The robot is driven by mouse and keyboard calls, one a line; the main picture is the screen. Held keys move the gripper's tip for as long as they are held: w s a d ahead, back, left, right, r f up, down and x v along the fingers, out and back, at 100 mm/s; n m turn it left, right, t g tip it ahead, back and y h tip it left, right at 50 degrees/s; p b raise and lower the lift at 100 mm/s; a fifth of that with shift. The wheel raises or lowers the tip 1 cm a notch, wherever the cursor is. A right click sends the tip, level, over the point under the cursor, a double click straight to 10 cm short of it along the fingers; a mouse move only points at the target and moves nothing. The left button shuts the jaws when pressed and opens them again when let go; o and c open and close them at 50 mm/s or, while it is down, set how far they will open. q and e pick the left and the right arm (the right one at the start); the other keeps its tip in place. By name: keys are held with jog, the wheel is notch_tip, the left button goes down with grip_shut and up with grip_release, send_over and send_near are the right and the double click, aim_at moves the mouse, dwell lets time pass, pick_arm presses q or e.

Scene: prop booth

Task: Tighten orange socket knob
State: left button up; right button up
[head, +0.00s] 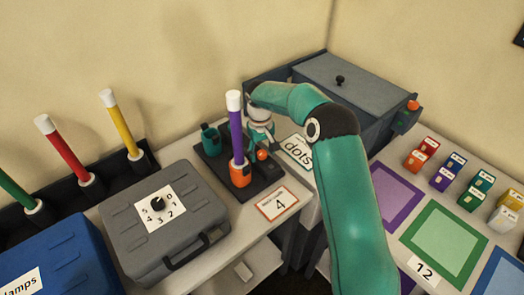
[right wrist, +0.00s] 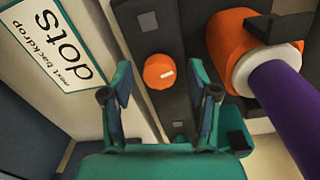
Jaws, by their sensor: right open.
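The orange knob (head: 262,154) sits on a dark base beside the orange socket (head: 240,173). A purple tube (head: 236,130) with a white top stands upright in the socket. My right gripper (head: 262,143) is just above the knob. In the right wrist view, the knob (right wrist: 159,71) shows a short white mark, and lies ahead between the open fingers (right wrist: 164,92) without visible contact. The socket (right wrist: 228,45) and purple tube (right wrist: 288,105) are to the right there. My left gripper is not in view.
A teal cup (head: 210,138) stands at the base's left. A grey case (head: 165,222) is left and a dark box (head: 355,85) behind.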

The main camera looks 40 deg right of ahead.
jog(key=shift+c, duration=0.4)
grip_shut()
jog(key=shift+m, duration=0.5)
jog(key=m+b, duration=0.1)
jog(key=m, duration=0.1)
jog(key=shift+m, duration=0.3)
jog(key=shift+m+b, duration=0.45)
jog(key=shift+m, duration=1.45)
jog(key=shift+o, duration=0.4)
grip_release()
